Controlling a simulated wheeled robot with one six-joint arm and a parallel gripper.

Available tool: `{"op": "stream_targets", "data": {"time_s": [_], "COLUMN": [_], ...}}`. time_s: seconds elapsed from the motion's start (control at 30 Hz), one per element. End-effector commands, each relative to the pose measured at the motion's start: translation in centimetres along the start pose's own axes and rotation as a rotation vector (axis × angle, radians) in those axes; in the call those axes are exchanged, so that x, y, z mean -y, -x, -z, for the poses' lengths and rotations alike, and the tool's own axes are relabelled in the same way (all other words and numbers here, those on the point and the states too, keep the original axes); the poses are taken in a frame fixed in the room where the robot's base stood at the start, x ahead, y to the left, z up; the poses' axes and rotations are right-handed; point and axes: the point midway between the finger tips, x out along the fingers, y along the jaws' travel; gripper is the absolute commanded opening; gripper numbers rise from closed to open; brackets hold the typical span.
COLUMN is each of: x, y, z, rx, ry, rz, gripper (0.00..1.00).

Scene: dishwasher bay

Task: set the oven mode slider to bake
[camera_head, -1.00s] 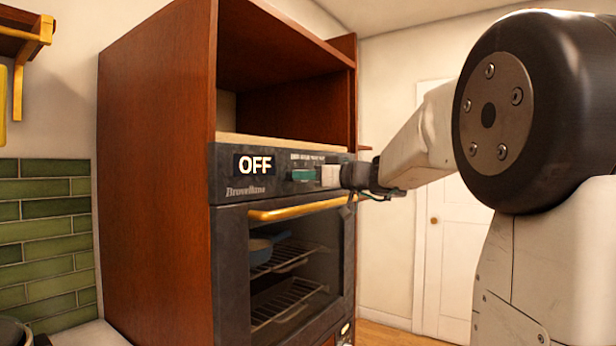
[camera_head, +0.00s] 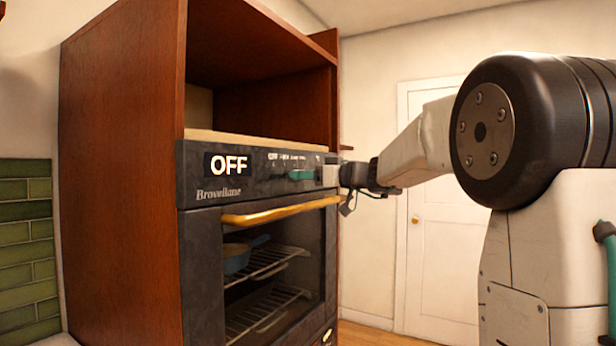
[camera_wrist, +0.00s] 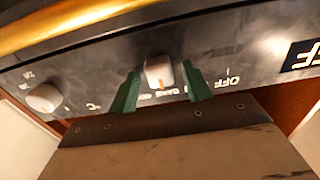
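The oven (camera_head: 255,200) has a dark control panel, and its display (camera_head: 229,165) reads OFF. The mode slider knob (camera_wrist: 159,72) is pale with an orange mark and shows in the wrist view between my two green fingers. My gripper (camera_wrist: 160,78) is open around it, one finger on each side; the right finger is closer to the knob, and I cannot tell if it touches. The printed OFF label (camera_wrist: 229,82) is right of the fingers. A BAKE label (camera_wrist: 170,92) is beside the knob, partly hidden. In the head view my green fingers (camera_head: 301,174) are at the panel.
The yellow oven door handle (camera_head: 280,211) runs just below the panel. A wooden cabinet (camera_head: 125,170) encloses the oven. A white door (camera_head: 437,240) stands behind my arm.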

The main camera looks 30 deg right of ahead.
Motion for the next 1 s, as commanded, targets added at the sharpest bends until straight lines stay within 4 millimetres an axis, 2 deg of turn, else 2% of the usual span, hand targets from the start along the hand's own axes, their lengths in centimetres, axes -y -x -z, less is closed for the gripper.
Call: {"op": "stream_targets", "data": {"time_s": [0.27,0.7,1.0], "x": [-0.1,-0.1,0.0], "y": [0.5,7.0,7.8], "z": [0.0,0.0,0.0], "rx": [0.000,0.001,0.000], "ry": [0.000,0.000,0.000], "rz": [-0.002,-0.003,-0.001], "gripper": [0.49,0.49,0.49]}}
